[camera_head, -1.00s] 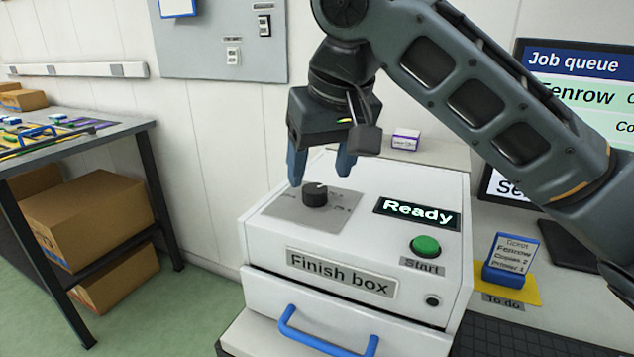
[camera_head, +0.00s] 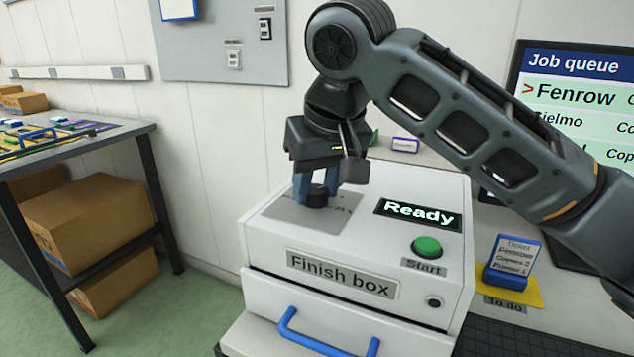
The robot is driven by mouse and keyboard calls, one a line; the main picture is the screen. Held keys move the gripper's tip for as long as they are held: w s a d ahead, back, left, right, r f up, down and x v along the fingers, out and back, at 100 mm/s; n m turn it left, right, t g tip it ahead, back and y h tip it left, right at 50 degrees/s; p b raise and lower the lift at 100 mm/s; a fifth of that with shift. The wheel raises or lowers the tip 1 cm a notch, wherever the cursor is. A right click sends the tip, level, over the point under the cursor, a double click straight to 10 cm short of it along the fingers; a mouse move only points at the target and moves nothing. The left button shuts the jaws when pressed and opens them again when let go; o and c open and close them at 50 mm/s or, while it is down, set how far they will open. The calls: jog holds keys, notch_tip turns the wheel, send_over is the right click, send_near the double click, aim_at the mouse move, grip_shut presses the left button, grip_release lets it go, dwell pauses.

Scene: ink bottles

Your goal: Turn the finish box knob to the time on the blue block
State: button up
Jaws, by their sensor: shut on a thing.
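The finish box (camera_head: 264,232) is a white machine in the middle of the head view. Its black knob (camera_head: 317,199) sits on a grey plate (camera_head: 285,213) on the sloped top. My gripper (camera_head: 316,192) points down over the knob, and its blue fingers are shut on it from both sides. The knob's pointer and most of the plate's marks are hidden by the gripper. A blue block (camera_head: 505,279) with a white ticket stands on a yellow "To do" mat (camera_head: 532,299) at the right. Its ticket reads Fenrow, Copies 2, Printer 1; no time is readable on it.
A lit "Ready" display (camera_head: 418,214) and a green Start button (camera_head: 428,246) are on the box top, right of the knob. The drawer has a blue handle (camera_head: 325,338). A job queue screen (camera_head: 577,95) stands at the back right. A small white-purple block (camera_head: 405,145) sits behind the box.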

jog(key=c, duration=0.4)
jog(key=shift+r+p, duration=0.1)
jog(key=shift+p, duration=0.3)
